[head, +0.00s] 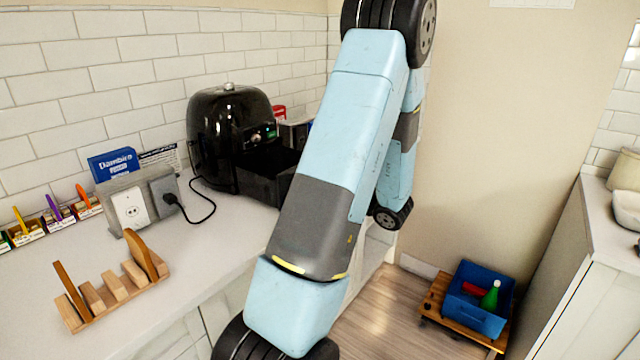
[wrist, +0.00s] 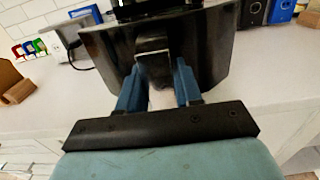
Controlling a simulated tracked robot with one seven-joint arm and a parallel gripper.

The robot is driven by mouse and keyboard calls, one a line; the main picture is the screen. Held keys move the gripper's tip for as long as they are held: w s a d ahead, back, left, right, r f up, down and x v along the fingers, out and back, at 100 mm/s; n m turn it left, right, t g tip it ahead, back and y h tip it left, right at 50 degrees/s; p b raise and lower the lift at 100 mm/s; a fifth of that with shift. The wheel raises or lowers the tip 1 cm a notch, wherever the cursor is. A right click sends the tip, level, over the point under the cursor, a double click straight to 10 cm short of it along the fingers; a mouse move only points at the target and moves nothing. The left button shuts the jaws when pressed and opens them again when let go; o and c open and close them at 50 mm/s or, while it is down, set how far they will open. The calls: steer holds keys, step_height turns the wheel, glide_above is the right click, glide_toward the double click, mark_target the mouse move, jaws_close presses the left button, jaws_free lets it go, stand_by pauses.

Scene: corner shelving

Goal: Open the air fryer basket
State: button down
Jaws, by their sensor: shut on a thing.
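The black air fryer (head: 228,130) stands on the counter against the tiled wall, left of my arm in the head view. Its dark basket (head: 265,175) sticks out from the lower front, partly hidden by my arm. In the wrist view, the glossy basket front (wrist: 215,50) fills the upper middle, with its handle (wrist: 153,45) facing me. My gripper (wrist: 158,75) has its blue fingers on both sides of the handle and is shut on it. The gripper is hidden behind my arm in the head view.
A grey socket block (head: 140,200) with a black plug and cord stands left of the fryer, by a blue box (head: 113,164). A wooden rack (head: 112,290) is on the front counter. A cart with a blue bin (head: 480,297) stands on the floor at right.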

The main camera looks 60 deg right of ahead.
steer(key=c, duration=0.8)
jaws_free()
steer(key=shift+c, duration=0.2)
steer(key=shift+s, duration=0.15)
steer(key=s+a, duration=0.1)
steer(key=s, duration=1.2)
steer(key=shift+s, duration=0.25)
steer(key=shift+f, duration=0.1)
